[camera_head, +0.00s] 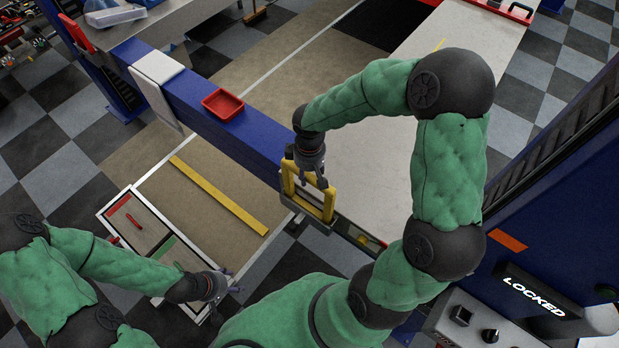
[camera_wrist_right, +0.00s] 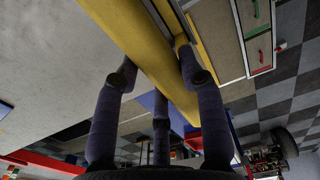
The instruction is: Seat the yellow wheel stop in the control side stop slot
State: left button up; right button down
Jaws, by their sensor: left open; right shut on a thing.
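The yellow wheel stop (camera_head: 328,205) is an upright yellow frame at the near end of the pale runway (camera_head: 375,165), beside the blue beam's end. My right gripper (camera_head: 312,180) is shut on its top bar from above. In the right wrist view the yellow bar (camera_wrist_right: 150,55) runs between the fingers (camera_wrist_right: 155,85). The frame's lower edge is close to the grey metal at the runway end; I cannot tell whether it sits in the slot, which is hidden. My left gripper (camera_head: 219,284) is open and empty at lower left, near the tray with red and green sections.
A blue beam (camera_head: 235,130) carries a red tray (camera_head: 223,104). A yellow strip (camera_head: 220,195) lies on the floor. The two-section tray (camera_head: 128,197) lies at left. A blue post and a control box marked LOCKED (camera_head: 534,296) stand at right.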

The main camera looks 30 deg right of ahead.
jog(key=shift+w+f, duration=0.1)
jog(key=shift+f, duration=1.35)
jog(key=c, duration=0.7)
grip_release()
jog(key=shift+f+b, duration=0.1)
jog(key=shift+b, duration=0.2)
jog(key=shift+c, duration=0.2)
